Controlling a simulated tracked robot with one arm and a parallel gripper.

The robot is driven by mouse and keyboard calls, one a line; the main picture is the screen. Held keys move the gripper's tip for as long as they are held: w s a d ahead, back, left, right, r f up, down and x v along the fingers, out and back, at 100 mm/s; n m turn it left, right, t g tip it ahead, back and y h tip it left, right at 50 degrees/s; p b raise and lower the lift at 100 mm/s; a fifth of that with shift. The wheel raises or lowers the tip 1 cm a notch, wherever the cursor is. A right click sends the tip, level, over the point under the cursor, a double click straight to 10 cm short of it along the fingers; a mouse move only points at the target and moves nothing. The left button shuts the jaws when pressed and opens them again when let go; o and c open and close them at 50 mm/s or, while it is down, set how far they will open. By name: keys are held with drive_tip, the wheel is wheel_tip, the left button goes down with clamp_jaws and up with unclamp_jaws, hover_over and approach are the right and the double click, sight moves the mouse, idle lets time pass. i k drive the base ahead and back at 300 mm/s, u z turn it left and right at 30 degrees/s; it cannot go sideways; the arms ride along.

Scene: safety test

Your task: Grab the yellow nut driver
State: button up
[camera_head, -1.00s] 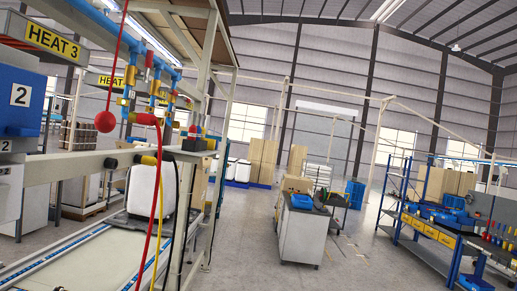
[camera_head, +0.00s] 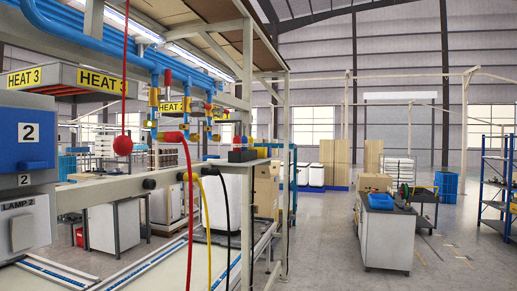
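I do not see a yellow nut driver in the current view. The workbench with a rack of small red and yellow handled tools, seen earlier at the right, is out of the picture now. My gripper is not in view, so I cannot see its fingers.
An assembly line with a cream frame (camera_head: 110,192) and hanging red, yellow and black hoses fills the left. A white cabinet (camera_head: 387,240) stands at centre right. Blue shelving (camera_head: 497,180) is at the right edge. Open grey floor (camera_head: 325,225) lies between line and cabinet.

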sight(250, 140)
drive_tip(key=z, duration=1.15)
drive_tip(key=i, duration=5.8)
drive_tip(key=u, duration=0.05)
